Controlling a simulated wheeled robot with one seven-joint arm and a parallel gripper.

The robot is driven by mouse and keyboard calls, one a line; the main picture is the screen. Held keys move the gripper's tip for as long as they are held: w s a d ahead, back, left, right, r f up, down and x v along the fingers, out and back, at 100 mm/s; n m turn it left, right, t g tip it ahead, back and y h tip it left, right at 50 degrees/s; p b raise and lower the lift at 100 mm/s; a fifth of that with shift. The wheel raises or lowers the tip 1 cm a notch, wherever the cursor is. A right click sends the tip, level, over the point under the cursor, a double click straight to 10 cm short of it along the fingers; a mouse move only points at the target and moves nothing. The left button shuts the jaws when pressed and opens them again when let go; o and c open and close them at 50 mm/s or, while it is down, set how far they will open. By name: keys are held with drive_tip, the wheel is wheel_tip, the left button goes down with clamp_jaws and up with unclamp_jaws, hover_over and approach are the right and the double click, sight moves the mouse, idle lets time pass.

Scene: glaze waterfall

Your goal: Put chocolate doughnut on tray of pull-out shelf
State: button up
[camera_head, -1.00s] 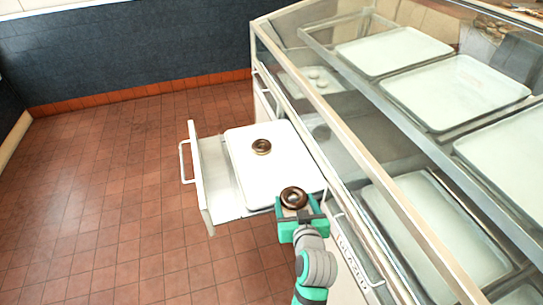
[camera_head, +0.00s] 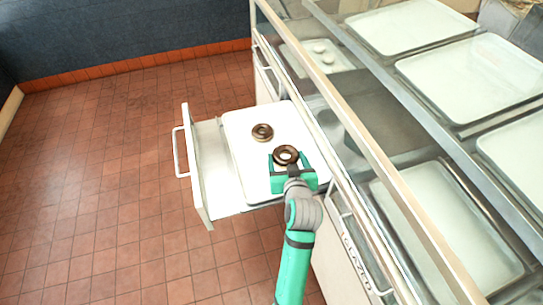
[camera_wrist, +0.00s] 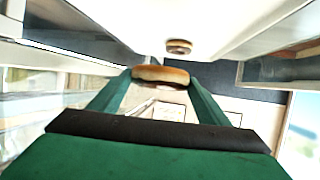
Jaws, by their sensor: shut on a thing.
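My gripper (camera_head: 287,163) is shut on a chocolate doughnut (camera_head: 286,155), a dark ring with a pale underside. The held doughnut also shows between the green fingers in the wrist view (camera_wrist: 160,74). In the head view it appears over the right part of the white tray (camera_head: 237,160) in the pull-out shelf (camera_head: 220,197); its height above the tray is hard to tell. A second chocolate doughnut (camera_head: 262,132) lies on the tray, up and left of the held one, with a gap between them. It also shows in the wrist view (camera_wrist: 179,47).
The glass display case (camera_head: 360,130) with several pale trays (camera_head: 468,75) rises close on the right. The drawer front (camera_head: 196,165) with its handle (camera_head: 178,152) is on the left. Open tiled floor (camera_head: 100,170) lies left of it. The tray's front-left part is bare.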

drive_tip(key=w+a+f, duration=0.1)
drive_tip(key=w+f, duration=0.1)
drive_tip(key=w+a+f, duration=0.1)
drive_tip(key=w+f, duration=0.2)
drive_tip(key=w+a+f, duration=0.2)
drive_tip(key=shift+w+a+f, duration=0.1)
drive_tip(key=shift+w+f, duration=0.25)
drive_tip(key=shift+f, duration=1.5)
drive_tip(key=shift+f, duration=0.15)
drive_tip(key=o, duration=1.1)
drive_tip(key=shift+c, duration=0.2)
